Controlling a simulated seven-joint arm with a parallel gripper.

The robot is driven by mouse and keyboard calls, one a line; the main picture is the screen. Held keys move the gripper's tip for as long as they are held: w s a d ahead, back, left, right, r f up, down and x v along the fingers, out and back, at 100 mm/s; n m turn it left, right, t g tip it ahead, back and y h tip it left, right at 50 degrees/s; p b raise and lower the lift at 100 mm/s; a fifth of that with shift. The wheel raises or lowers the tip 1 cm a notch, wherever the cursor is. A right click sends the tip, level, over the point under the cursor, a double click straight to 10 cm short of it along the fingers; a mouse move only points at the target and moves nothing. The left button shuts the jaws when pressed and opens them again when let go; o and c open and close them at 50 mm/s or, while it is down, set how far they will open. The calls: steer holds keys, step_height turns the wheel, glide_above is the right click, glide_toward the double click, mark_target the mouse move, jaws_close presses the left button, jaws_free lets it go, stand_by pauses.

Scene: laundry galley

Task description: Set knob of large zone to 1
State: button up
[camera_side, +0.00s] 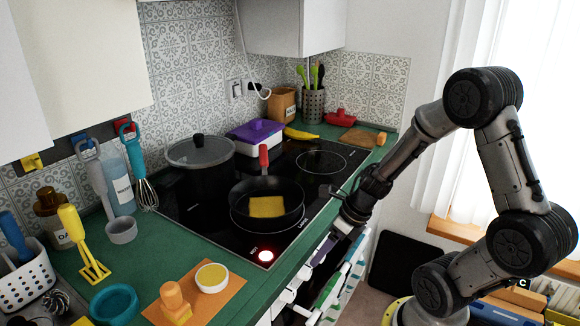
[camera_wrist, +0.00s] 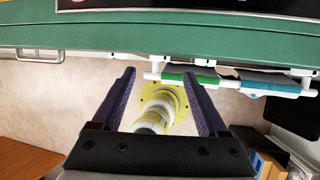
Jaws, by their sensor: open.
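The black cooktop (camera_side: 190,225) is set in the green counter in the side view, and its dark edge (camera_wrist: 200,3) shows at the top of the wrist view. A black frying pan (camera_side: 290,208) with a yellow slab stands on its front zone. A red light (camera_side: 265,256) glows beside the word HOT. I cannot make out a knob or its setting in either view. My gripper (camera_side: 344,224) is at the counter's front edge, right of the pan. In the wrist view my gripper (camera_wrist: 158,74) is open, with nothing between its fingers.
A lidded pot (camera_side: 200,175) stands at the back left of the cooktop. The right rear zone (camera_side: 321,163) is bare.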

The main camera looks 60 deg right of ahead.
steer(key=v, duration=0.6)
steer(key=w+a+r+m+t+h, duration=0.1)
steer(key=w+a+r+m+t, duration=0.2)
steer(key=r, duration=0.5)
steer(key=w+a+r+m+t+h, duration=0.1)
steer(key=w+a+r+m+t, duration=0.1)
steer(key=w+r, duration=0.4)
steer(key=shift+w+a+r+m+t, duration=0.2)
steer(key=shift+a+r+m+t, duration=0.25)
steer(key=shift+r+t, duration=1.1)
steer(key=shift+r+g, duration=0.25)
steer(key=shift+g, duration=0.2)
steer(key=n+g, duration=0.6)
steer(key=g, duration=0.1)
glide_toward(310, 272)
steer(key=shift+x, duration=4.7)
